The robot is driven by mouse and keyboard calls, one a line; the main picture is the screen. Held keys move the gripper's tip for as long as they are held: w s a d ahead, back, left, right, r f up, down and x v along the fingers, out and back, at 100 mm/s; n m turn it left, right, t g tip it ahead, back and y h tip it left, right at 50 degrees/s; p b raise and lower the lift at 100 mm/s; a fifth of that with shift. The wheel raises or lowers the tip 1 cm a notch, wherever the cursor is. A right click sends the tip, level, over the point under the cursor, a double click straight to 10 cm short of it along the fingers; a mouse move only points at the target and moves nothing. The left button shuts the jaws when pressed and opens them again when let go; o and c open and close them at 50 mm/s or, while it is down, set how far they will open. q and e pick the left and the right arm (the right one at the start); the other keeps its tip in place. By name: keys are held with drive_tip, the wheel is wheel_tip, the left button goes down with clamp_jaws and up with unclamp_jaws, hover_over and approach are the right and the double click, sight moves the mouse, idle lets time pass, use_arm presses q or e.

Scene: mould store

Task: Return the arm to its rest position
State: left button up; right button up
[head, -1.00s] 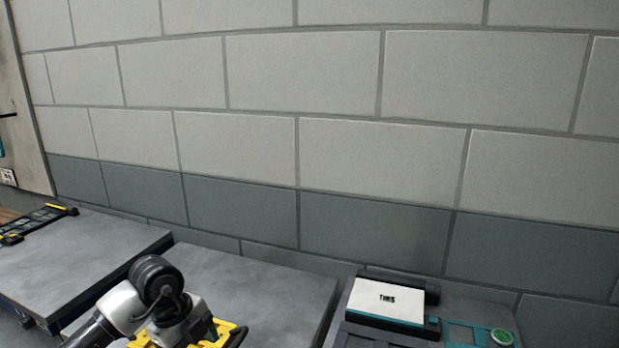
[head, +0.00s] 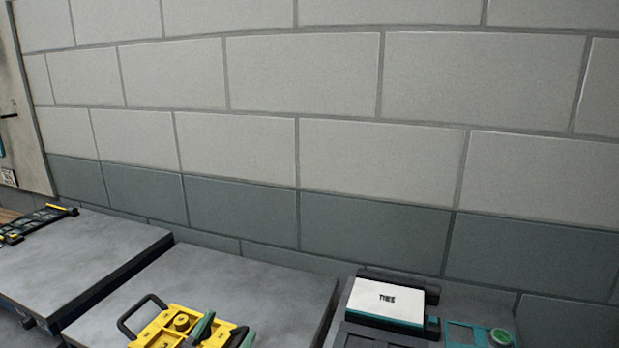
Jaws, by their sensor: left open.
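In the head view, two dark green finger-like parts at the bottom edge appear to be my left gripper (head: 228,328). They stand apart, so it is open, with no object visibly held between them. They overlap the right part of a yellow block (head: 165,328) with a black loop handle, which lies on the grey worktop (head: 240,280). I cannot tell whether the fingers touch the block. The rest of my left arm is below the picture. My right gripper is not in view.
A black rack (head: 35,224) with yellow ends lies on the left table. A white-topped box (head: 387,303) stands on the right, beside a teal frame and a green round part (head: 501,337). A grey block wall (head: 300,130) is behind. The worktop behind the yellow block is clear.

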use_arm(q)
drive_tip(key=s+a+f+n+g+y, duration=0.3)
drive_tip(key=a+f+n+y, duration=0.3)
drive_tip(key=f+y, duration=0.2)
drive_tip(key=s+a+f+g, duration=0.1)
drive_tip(key=s+f+g, duration=0.6)
drive_tip(key=s, duration=0.3)
drive_tip(key=s+a+f+g, duration=0.1)
drive_tip(key=s+f+g, duration=0.65)
drive_tip(key=s, duration=0.35)
wheel_tip(320, 180, down, 25)
drive_tip(key=s+a+f+g, duration=0.2)
drive_tip(key=s+f, duration=1.4)
drive_tip(key=f, duration=0.1)
drive_tip(key=shift+s+a, duration=0.2)
drive_tip(key=shift+a, duration=0.05)
drive_tip(key=shift+r, duration=0.1)
